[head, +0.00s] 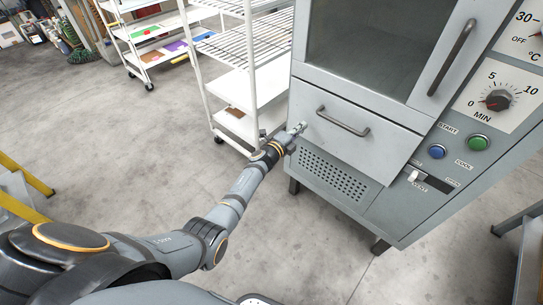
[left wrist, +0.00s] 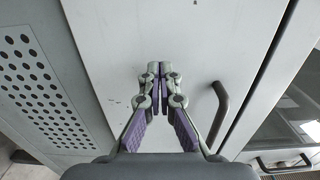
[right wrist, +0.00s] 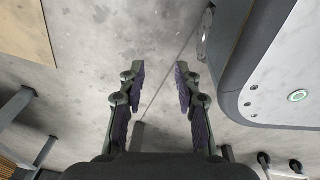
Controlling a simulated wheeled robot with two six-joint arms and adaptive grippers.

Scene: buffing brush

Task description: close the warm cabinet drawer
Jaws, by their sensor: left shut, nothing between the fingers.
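The warm cabinet (head: 400,110) is a grey metal unit standing on short legs at the right of the head view. Its drawer (head: 365,145) has a plain grey front with a dark bar handle (head: 343,121). The drawer front seems to stand out a little from the body. My left gripper (head: 301,127) is shut and empty at the left part of the drawer front. In the left wrist view its fingertips (left wrist: 158,68) are together before the panel, left of the handle (left wrist: 219,112); I cannot tell whether they touch. My right gripper (right wrist: 160,72) is open and empty above the floor.
A vented panel (head: 334,175) lies below the drawer, and a glazed door (head: 365,40) above it. Knobs and blue and green buttons (head: 479,143) are at the right. A white wire-shelf cart (head: 250,70) stands left of the cabinet. The floor (head: 130,150) at left is clear.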

